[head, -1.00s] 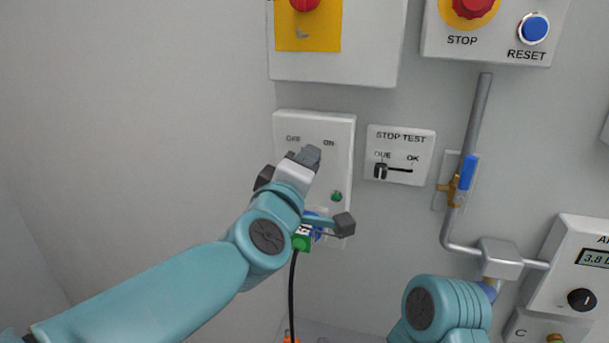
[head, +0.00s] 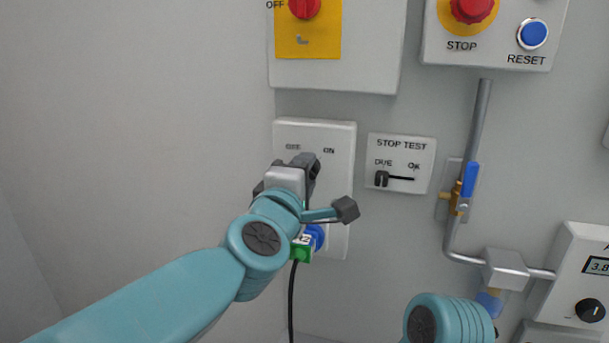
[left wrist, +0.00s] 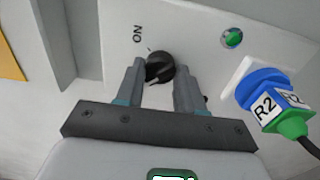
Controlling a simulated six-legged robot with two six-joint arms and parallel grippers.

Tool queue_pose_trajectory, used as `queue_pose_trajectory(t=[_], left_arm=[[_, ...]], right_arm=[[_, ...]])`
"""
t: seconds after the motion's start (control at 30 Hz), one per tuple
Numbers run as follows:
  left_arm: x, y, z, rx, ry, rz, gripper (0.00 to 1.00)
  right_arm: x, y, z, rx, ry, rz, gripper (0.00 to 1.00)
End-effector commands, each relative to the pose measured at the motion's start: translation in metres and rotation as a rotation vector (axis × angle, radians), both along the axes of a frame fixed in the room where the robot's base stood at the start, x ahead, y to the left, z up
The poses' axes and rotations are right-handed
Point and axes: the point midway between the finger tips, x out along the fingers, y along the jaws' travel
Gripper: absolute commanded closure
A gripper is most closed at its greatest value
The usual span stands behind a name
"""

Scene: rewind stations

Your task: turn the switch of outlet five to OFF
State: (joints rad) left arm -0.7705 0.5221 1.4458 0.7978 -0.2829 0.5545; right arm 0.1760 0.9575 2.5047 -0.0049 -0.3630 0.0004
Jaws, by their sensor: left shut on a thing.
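The outlet box (head: 340,140) is a pale panel with OFF and ON labels; I can read no outlet number on it. Its dark round switch knob (left wrist: 160,65) sits between the fingers in the left wrist view, near the ON label (left wrist: 138,33). My left gripper (head: 311,167) is shut on this knob. The gripper hides the knob in the head view. I cannot tell for sure where the knob points. A green lamp (left wrist: 232,38) and a blue socket (left wrist: 262,88) with a green plug marked R2 (left wrist: 290,122) are beside it. My right gripper is out of view.
A black cable (head: 292,300) hangs from the plug. A STOP TEST panel (head: 402,150) is to the right, then a pipe with a blue-handled valve (head: 469,180). A red switch on a yellow plate (head: 306,40) is above. A STOP and RESET box (head: 490,52) is upper right.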

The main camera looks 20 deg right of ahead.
Motion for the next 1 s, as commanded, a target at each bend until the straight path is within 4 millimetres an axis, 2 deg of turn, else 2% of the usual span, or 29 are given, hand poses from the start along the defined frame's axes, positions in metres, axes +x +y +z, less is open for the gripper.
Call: queue_pose_trajectory(t=[0.17,0.2,0.27,0.3,0.67,0.77,1.0], left_arm=[[0.0,0.0,0.0,-0.002,0.003,0.0,0.93],[0.0,0.0,0.0,-0.002,0.003,0.0,0.59],[0.0,0.0,0.0,-0.002,0.003,0.0,0.4],[0.0,0.0,0.0,-0.001,0.002,0.0,0.37],[-0.006,0.004,-0.001,0.0,0.0,0.0,0.37],[-0.02,0.013,-0.001,-0.001,-0.001,-0.001,0.37],[-0.073,0.049,0.0,-0.003,-0.002,-0.001,0.37]], right_arm=[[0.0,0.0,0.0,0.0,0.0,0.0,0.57],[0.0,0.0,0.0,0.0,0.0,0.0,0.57],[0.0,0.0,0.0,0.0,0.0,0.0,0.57],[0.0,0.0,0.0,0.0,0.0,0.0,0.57],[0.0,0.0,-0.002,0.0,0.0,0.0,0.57],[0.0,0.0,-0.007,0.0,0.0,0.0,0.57],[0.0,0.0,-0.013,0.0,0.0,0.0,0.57]])
